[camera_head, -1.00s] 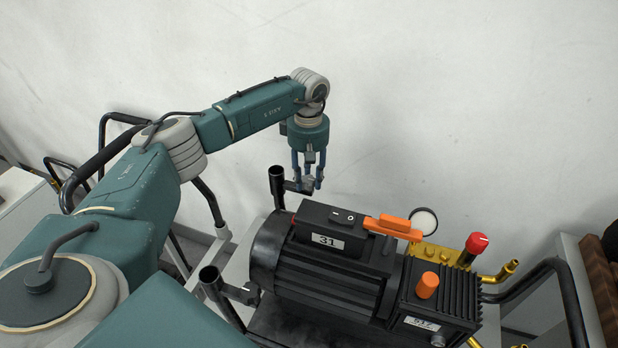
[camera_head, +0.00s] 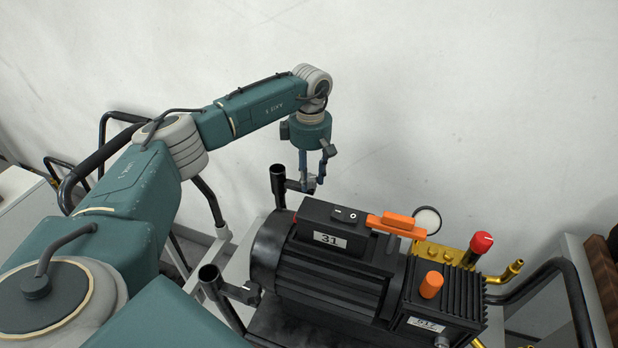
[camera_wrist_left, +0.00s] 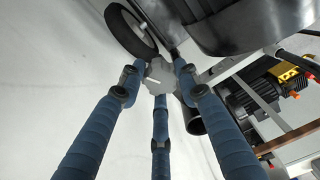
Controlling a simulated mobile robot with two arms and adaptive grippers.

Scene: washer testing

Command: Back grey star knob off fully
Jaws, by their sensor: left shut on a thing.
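The grey star knob (camera_wrist_left: 160,74) sits between the fingertips of my left gripper in the left wrist view. It is beside a black upright tube (camera_wrist_left: 193,120) of the cart frame; the fingers hide parts of it. My left gripper (camera_head: 312,186) points down behind the pump, next to the black tube (camera_head: 278,186) in the head view, and is shut on the knob. Its three blue fingers also show in the wrist view (camera_wrist_left: 159,88). I cannot tell whether the knob is still threaded in. My right gripper is not in view.
A black pump labelled 31 (camera_head: 325,275) stands right of the gripper, with an orange handle (camera_head: 397,224), an orange cap (camera_head: 431,285) and a red knob (camera_head: 481,242). A second black tube (camera_head: 210,275) stands nearer. The white wall (camera_head: 450,90) is behind.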

